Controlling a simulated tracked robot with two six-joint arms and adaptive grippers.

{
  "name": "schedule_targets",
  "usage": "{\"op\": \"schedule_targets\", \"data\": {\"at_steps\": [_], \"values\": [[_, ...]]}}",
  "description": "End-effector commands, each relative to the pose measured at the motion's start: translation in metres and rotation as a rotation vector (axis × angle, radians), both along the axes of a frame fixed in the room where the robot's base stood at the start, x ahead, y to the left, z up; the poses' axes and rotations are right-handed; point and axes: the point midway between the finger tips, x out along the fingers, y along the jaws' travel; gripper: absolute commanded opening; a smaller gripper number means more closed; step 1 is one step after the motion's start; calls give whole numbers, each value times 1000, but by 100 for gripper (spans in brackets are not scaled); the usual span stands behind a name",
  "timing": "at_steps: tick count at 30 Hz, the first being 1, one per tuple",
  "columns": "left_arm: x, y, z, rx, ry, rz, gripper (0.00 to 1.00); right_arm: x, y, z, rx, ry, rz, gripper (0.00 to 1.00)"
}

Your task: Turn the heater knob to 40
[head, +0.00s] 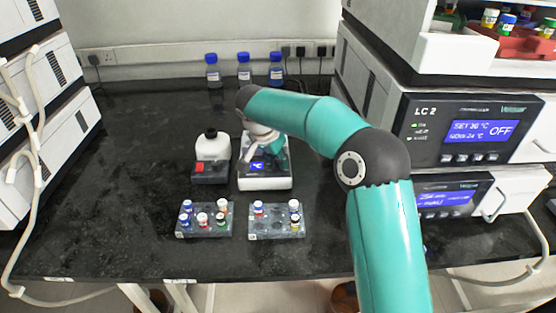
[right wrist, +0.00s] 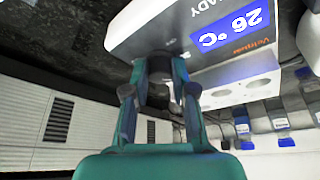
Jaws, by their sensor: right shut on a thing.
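The heater (head: 265,183) is a white box in the middle of the bench in the head view. In the right wrist view the heater (right wrist: 140,25) appears upside down, with a blue display (right wrist: 225,30) that reads 26 °C and the word READY. My right gripper (head: 268,150) reaches over the heater from behind, and my arm hides part of it. In the right wrist view the fingers of the right gripper (right wrist: 160,85) are closed around a dark part at the heater's face, which looks like the knob (right wrist: 160,78). The knob's marks cannot be read. My left gripper is out of view.
Two grey racks (head: 180,233) (head: 253,236) with small capped vials lie in front. Several blue-capped bottles (head: 244,70) stand at the back. An LC 2 unit (head: 420,112) showing OFF stands right. The left bench is clear.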

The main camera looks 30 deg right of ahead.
Motion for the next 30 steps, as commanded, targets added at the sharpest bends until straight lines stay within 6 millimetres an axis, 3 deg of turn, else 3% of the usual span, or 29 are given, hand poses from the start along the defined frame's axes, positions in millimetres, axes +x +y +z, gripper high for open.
{"op": "schedule_targets", "data": {"at_steps": [15, 30], "values": [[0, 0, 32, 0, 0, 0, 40, 2, -1, 3, -3, 1, -462, 0], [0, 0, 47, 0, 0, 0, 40, 2, -2, 1, -2, 0, -659, 0]]}}
